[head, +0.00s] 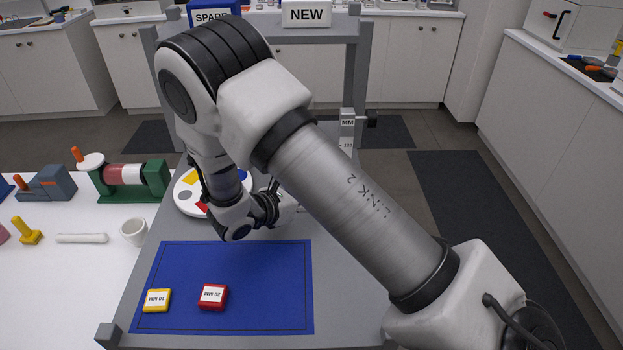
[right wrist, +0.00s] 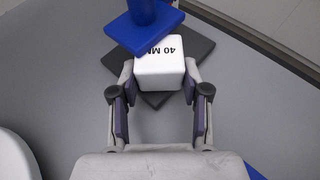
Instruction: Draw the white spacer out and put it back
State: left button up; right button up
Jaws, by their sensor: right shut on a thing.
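The white spacer (right wrist: 160,77), a block marked 40 MM, shows in the right wrist view. My right gripper (right wrist: 159,86) is shut on its near end, with one finger on each side. A blue plate with a blue post (right wrist: 143,28) covers the spacer's far edge in this view. A dark square base plate (right wrist: 201,50) shows below and around the spacer. I cannot tell whether the spacer touches either plate. In the head view my right gripper (head: 271,206) is beyond the blue mat, and my arm hides much of that area. My left gripper is not in view.
A blue mat (head: 230,265) holds a yellow tin (head: 156,300) and a red tin (head: 212,297). A round white palette (head: 184,208) lies left of my right gripper. A white cup (head: 134,232) stands on the white table. A grey frame (head: 354,90) rises behind.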

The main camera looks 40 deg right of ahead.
jog(key=shift+s, duration=0.1)
jog(key=o, duration=1.4)
jog(key=shift+w+f, duration=0.1)
jog(key=shift+w, duration=0.1)
notch_tip(320, 180, up, 10)
